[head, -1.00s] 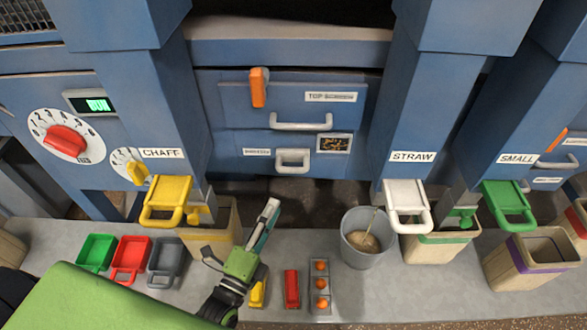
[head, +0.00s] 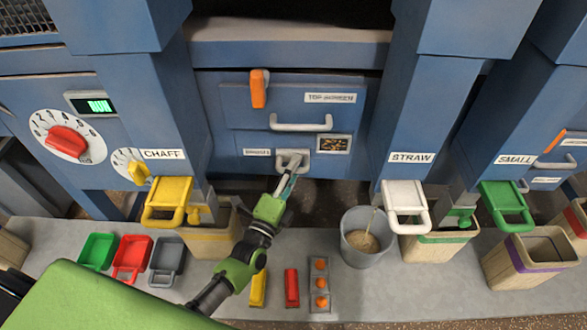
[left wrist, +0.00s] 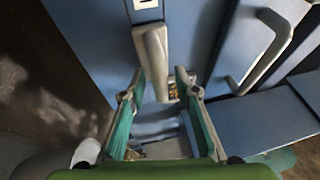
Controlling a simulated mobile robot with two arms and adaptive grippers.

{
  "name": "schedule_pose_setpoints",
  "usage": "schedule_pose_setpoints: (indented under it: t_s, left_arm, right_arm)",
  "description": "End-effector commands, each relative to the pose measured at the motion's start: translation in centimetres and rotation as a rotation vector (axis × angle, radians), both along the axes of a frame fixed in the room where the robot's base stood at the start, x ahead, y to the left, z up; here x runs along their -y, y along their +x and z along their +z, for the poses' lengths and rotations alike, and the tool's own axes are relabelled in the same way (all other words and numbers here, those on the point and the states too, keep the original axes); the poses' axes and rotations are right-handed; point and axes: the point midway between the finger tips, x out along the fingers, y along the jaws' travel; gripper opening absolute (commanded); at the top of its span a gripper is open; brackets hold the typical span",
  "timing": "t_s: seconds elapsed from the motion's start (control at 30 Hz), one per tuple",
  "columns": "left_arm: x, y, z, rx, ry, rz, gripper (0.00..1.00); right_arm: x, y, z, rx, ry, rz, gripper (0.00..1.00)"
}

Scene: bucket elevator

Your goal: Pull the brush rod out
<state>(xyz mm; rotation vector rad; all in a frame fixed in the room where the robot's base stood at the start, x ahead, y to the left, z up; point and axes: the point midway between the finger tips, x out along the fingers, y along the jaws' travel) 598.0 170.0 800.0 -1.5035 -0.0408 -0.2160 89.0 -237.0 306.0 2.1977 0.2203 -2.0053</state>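The brush rod's grey loop handle (head: 292,156) sits on the blue machine front, just right of a small label too small to read surely. It also shows in the left wrist view (left wrist: 154,58), ahead of my fingers. My left gripper (head: 287,184) reaches up to the handle from below. In the left wrist view my left gripper (left wrist: 160,82) has its two fingers apart, with the handle's near end at the gap between their tips. I cannot tell whether they touch it. The rod behind the panel is hidden. My right gripper is not in view.
The top screen drawer's handle (head: 300,127) and an orange lever (head: 258,88) are above. A grey bucket (head: 366,240) stands right of my arm. A chaff bin (head: 212,245) is at left. Small yellow (head: 258,290) and red (head: 291,288) blocks lie on the ledge.

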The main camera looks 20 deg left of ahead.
Motion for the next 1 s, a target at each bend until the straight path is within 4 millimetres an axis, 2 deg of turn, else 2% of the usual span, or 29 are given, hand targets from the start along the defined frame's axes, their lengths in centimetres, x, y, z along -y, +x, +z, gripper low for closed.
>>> schedule_pose_setpoints:
  t_s: [0.2,0.3,0.33,0.63,0.77,1.0]
  left_arm:
    - [0.0,0.0,0.0,0.000,0.000,0.000,0.29]
    - [0.0,0.0,0.0,0.000,0.000,0.000,0.03]
    - [0.0,0.0,0.0,0.000,0.000,0.000,0.00]
    - [0.2,-0.6,0.1,-0.001,0.000,-0.001,0.00]
    - [0.7,-2.4,0.3,-0.005,-0.001,-0.001,0.00]
    - [2.5,-8.6,0.3,-0.011,-0.003,-0.001,0.00]
  right_arm:
    - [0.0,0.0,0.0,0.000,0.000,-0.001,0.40]
    - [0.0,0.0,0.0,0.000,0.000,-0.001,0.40]
    - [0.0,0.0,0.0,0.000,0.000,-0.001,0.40]
    - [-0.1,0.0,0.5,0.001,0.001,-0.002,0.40]
    - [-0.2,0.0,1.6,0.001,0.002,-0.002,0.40]
    - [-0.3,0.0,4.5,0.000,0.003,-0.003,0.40]
